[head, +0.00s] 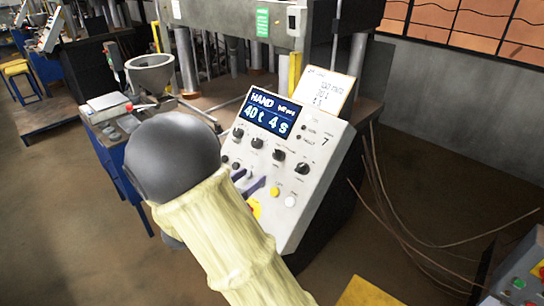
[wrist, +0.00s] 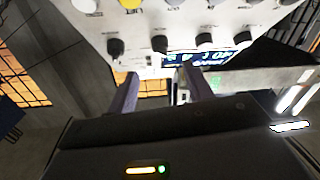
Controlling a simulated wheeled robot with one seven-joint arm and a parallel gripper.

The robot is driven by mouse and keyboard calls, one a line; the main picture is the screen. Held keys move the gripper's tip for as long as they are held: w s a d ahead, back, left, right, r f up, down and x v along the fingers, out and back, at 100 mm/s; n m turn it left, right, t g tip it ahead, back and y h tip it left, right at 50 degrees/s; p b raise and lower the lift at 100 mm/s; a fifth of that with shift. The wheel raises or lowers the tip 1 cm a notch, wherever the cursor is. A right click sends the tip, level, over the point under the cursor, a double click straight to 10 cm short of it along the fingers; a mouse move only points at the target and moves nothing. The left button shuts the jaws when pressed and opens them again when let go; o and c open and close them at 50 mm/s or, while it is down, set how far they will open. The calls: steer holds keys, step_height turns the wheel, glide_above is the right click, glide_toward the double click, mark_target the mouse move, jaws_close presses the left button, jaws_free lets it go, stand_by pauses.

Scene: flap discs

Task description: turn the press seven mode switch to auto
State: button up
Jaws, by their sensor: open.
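The press seven control panel (head: 262,185) is a tilted white box marked 7. Its blue display (head: 270,115) reads HAND, 40 t, 4 s. A row of black knobs runs below it; the rightmost (head: 302,168) has a pointer and marks around it. Labels are too small to tell which is the mode switch. The wrist view shows the panel upside down, that end knob (wrist: 115,47) at left. My gripper (wrist: 160,82) is open and empty, its fingers apart and pointing toward the panel. In the head view my arm hides most of my gripper (head: 250,184).
A yellow button (head: 274,191) and a white button (head: 290,201) sit low on the panel. A paper card (head: 324,90) stands behind it. A blue cart (head: 112,150) with a scale is at left. Cables hang at right above open floor.

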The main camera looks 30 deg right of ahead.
mark_target(276, 157)
steer(key=p+x, duration=0.3)
steer(key=x, duration=0.7)
steer(key=c, duration=1)
